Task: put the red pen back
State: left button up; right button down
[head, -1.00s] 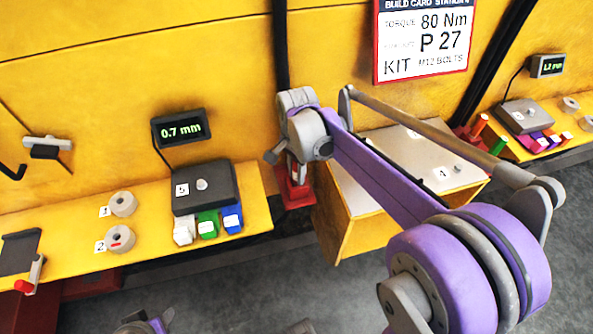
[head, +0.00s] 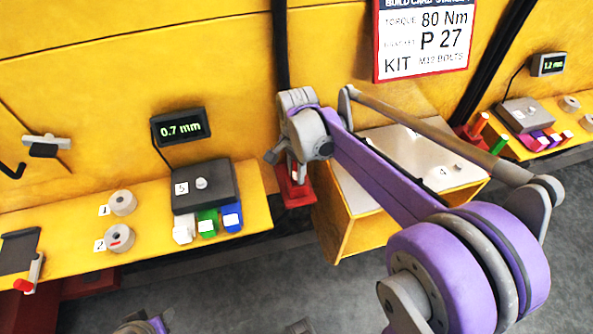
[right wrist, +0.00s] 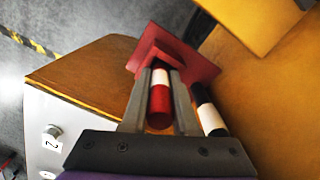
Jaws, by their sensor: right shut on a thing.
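My right gripper (right wrist: 160,100) is shut on the red pen (right wrist: 159,112), which has a white band, in the right wrist view. The pen's far end points at a red holder (right wrist: 198,63); I cannot tell whether it is inside it. A black pen (right wrist: 203,95) with a white band stands beside the right finger, apart from the red pen. In the head view my right gripper (head: 296,168) is small, just above the red holder (head: 294,194) at the wall, and the pen is hidden there. My left gripper does not clearly show.
A yellow-sided cabinet (head: 355,222) with a pale top marked 4 stands right of the holder. A yellow shelf (head: 150,225) to the left carries a grey box (head: 204,188) marked 5, tape rolls (head: 122,202) and coloured blocks (head: 207,222). The grey floor (head: 290,280) is open.

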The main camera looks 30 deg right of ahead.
jog(key=shift+f, duration=0.15)
jog(key=c, duration=0.6)
grip_release()
notch_tip(320, 180, up, 11)
jog(key=shift+f+p, duration=0.2)
jog(key=shift+p, duration=0.3)
notch_tip(320, 180, up, 7)
jog(key=p, duration=0.4)
jog(key=shift+p, duration=0.4)
jog(key=shift+r, duration=0.1)
jog(key=s+a+f+n+t, duration=0.2)
jog(key=s+a+f+n, duration=0.1)
jog(key=s+f+n, duration=0.4)
jog(key=s+a+f+n+t, duration=0.3)
jog(key=s+f+n, duration=0.3)
jog(key=s+n, duration=0.2)
jog(key=shift+s+a+f, duration=0.15)
jog(key=shift+a+f, duration=0.15)
jog(key=shift+f, duration=0.05)
